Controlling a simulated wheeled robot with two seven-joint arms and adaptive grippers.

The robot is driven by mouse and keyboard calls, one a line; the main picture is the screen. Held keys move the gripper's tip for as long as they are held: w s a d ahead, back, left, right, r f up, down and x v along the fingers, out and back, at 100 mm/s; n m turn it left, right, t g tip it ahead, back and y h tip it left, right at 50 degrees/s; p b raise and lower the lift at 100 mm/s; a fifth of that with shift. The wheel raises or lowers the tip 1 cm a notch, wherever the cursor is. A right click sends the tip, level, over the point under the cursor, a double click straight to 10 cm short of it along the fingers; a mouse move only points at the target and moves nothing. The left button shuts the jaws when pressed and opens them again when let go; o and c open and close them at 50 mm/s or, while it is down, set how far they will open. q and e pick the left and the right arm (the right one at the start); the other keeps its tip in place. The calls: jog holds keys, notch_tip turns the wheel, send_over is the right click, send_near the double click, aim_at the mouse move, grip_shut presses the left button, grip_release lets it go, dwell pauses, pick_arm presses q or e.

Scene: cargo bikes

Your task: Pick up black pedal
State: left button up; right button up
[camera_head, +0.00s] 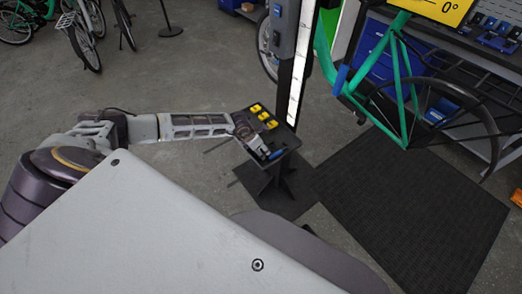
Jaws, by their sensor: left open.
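My left arm reaches in from the left to a small black tray (288,139) on a stand. My left gripper (262,152) is at the tray's near left side, low over it, with its jaws open. It hides part of the tray. I cannot make out a black pedal for certain: dark things in the dark tray are too small to tell apart. Three yellow pieces (264,116) lie in a row in the tray's far part. A small blue piece (276,154) is at the near end, close to the gripper. My right gripper is not in view.
A dark post with a light strip (297,75) rises behind the tray. A green bike frame (400,75) with a black wheel hangs at the right, above a black floor mat (410,205). Blue drawers and a workbench stand behind. Bikes (80,30) stand far left. Grey floor between is clear.

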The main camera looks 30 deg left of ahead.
pick_arm(q)
jog(key=c, duration=0.8)
jog(key=shift+r, duration=0.1)
notch_tip(320, 180, up, 8)
jog(key=shift+r+b, duration=0.2)
jog(key=shift+b, duration=0.1)
jog(key=shift+r, duration=0.75)
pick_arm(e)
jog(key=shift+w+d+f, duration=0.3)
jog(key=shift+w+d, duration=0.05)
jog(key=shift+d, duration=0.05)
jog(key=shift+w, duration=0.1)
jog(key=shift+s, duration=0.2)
